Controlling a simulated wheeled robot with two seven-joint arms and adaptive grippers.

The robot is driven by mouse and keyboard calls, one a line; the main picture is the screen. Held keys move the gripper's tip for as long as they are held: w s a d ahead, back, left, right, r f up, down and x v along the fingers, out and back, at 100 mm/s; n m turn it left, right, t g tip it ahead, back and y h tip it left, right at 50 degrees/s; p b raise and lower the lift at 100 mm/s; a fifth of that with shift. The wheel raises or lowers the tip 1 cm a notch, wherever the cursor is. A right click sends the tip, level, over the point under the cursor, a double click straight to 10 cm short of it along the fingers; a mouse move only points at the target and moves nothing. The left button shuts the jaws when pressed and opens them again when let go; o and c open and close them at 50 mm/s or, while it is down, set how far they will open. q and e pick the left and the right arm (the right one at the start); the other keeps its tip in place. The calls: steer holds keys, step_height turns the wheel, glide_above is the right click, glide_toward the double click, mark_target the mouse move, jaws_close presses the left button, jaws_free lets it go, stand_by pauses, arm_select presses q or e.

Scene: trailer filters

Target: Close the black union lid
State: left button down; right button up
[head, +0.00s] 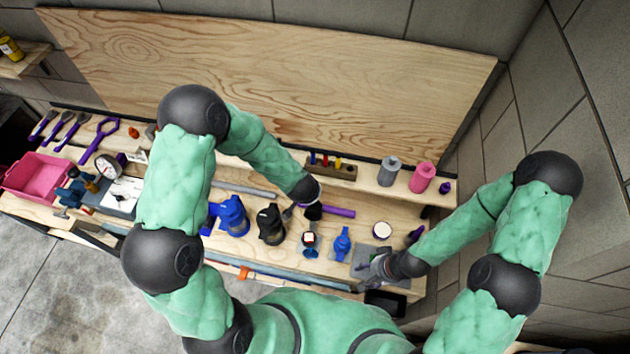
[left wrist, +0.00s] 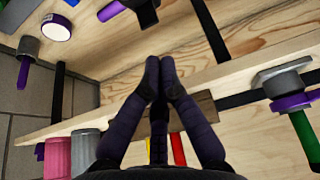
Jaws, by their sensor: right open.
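A black canister (head: 271,225), the only black filter-like body I can make out, stands on the workbench beside a blue one (head: 233,216). Its lid is too small to tell whether it is open or shut. My left gripper (left wrist: 160,68) has its fingertips together, with nothing seen between them. In the head view it is right of the black canister, mostly hidden by its wrist. My right gripper (head: 377,264) is open, low over a grey plate at the bench's right end, well away from the canister.
A purple-handled tool (head: 338,211), a small blue fitting (head: 342,244) and a white round piece (head: 382,230) lie on the bench. Grey (head: 388,172) and pink (head: 423,177) cylinders stand on the back shelf. A pink bin (head: 36,177) is far left; a wall closes off the right.

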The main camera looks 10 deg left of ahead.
arm_select(q)
glide_above(314, 208)
steer(key=w, duration=0.3)
steer(key=f, duration=0.5)
steer(key=a+f, duration=0.1)
steer(key=f, duration=0.2)
steer(key=shift+s+f+b, duration=0.15)
steer(key=shift+f+b, duration=0.1)
steer(key=shift+b, duration=0.1)
